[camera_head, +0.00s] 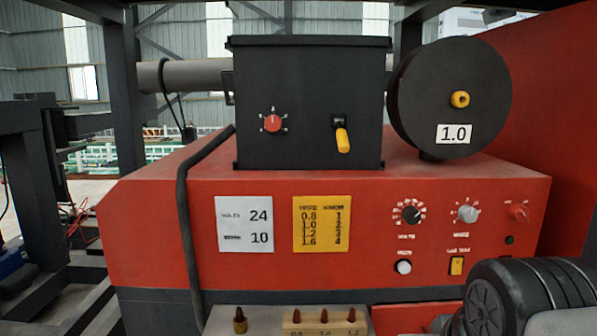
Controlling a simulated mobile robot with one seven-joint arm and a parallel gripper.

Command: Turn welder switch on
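The welder (150,225) is a red box across the middle of the view. On its front right is a small yellow rocker switch (456,265) with a label above it. Its on or off position is too small to tell. A black box (300,80) on top carries a red knob (272,122) and a yellow-handled lever (342,138) that points down. Part of my arm (530,295) fills the lower right corner, below and right of the rocker switch. My gripper is not in view.
Two dials (411,214) (467,213), a red knob (518,212) and a white button (403,267) surround the switch. A black spool marked 1.0 (430,90) stands on top. A tray (270,322) with several copper tips lies below. A black cable (185,230) hangs at the left.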

